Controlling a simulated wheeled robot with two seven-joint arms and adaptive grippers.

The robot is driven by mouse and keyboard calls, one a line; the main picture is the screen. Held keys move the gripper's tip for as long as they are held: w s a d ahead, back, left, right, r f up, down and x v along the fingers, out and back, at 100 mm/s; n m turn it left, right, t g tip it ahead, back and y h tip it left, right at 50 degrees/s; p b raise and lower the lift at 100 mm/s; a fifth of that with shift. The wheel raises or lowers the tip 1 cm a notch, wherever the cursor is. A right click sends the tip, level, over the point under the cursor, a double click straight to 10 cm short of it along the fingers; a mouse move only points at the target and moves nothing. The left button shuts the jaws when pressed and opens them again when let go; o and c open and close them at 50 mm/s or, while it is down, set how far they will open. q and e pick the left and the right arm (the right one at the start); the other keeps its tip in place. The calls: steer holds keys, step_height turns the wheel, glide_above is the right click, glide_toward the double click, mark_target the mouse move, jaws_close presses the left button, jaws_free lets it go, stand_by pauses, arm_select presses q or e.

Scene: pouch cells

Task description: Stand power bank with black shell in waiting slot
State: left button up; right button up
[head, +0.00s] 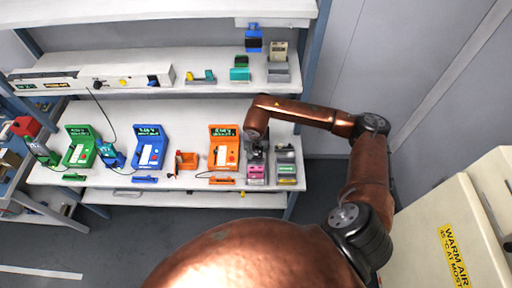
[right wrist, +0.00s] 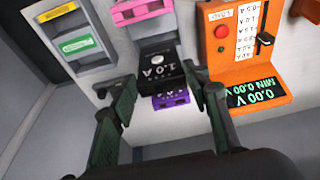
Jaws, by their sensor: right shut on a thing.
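The power bank with black shell (right wrist: 158,68) shows in the right wrist view, its face marked "1.0 A". My right gripper (right wrist: 163,88) is shut on it, one finger on each side. A pink holder (right wrist: 142,10) is just past the power bank, and a purple part (right wrist: 171,99) shows on the near side of it. In the head view my right gripper (head: 258,151) is above the pink holder (head: 257,172) at the right end of the bench; the power bank is hard to make out there. Which slot is the waiting slot I cannot tell. My left gripper is not in view.
Grey holders with yellow and green labels (right wrist: 76,44) stand beside the pink one. An orange tester (head: 224,148) stands close to my gripper, with blue (head: 150,147) and green (head: 79,147) testers further left. A shelf (head: 215,87) runs behind.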

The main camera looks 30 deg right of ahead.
mark_target(256, 155)
steer(key=shift+b, duration=0.6)
stand_by(1.1)
steer(key=shift+f+b, duration=2.75)
steer(key=shift+f, duration=0.2)
steer(key=o, duration=1.3)
steer(key=shift+c, duration=0.2)
steer(key=v, duration=1.2)
